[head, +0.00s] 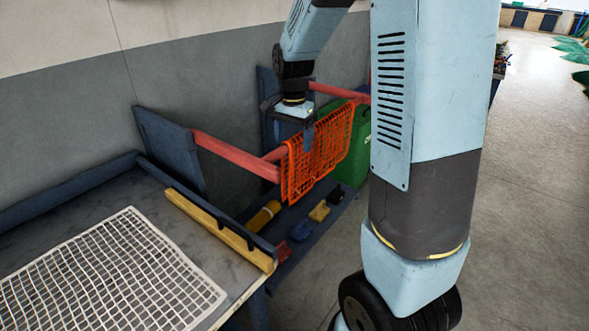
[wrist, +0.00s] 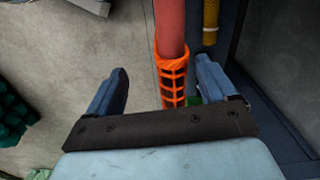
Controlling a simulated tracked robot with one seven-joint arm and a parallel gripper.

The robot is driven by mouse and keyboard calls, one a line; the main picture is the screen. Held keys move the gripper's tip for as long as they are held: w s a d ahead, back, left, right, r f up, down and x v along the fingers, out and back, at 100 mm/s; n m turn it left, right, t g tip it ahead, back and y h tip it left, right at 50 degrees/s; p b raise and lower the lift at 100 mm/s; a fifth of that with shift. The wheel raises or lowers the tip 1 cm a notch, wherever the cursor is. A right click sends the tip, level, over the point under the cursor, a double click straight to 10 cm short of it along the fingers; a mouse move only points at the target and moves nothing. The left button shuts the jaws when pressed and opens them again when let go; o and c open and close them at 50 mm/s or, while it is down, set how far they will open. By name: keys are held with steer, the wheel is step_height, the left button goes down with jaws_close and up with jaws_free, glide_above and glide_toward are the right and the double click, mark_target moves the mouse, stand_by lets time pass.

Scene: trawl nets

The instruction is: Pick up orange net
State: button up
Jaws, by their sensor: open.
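The orange net (head: 318,150) hangs draped over a red rail (head: 235,154) of a blue rack in the head view. My gripper (head: 309,135) is just above the net and rail, pointing down. In the wrist view the orange net (wrist: 172,79) wraps around the end of the red rail (wrist: 171,28) and shows between the two blue fingers of my gripper (wrist: 162,88). The fingers are open, with a gap on each side of the net. Whether a finger touches the net cannot be told.
A white net (head: 105,275) lies on the grey table at the lower left, with a yellow bar (head: 220,230) along its edge. A green bin (head: 352,150) stands behind the orange net. A low blue shelf holds small yellow and black items. Open floor lies to the right.

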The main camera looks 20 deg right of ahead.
step_height(320, 180, down, 7)
stand_by(0.5)
steer(key=shift+s+f, duration=0.15)
steer(key=shift+s+f, duration=0.1)
steer(key=shift+s, duration=0.05)
steer(key=c, duration=1.1)
steer(key=r, duration=1.1)
steer(key=shift+w+r, duration=0.1)
steer(key=shift+w, duration=0.2)
jaws_close()
steer(key=shift+r, duration=0.55)
step_height(320, 180, up, 18)
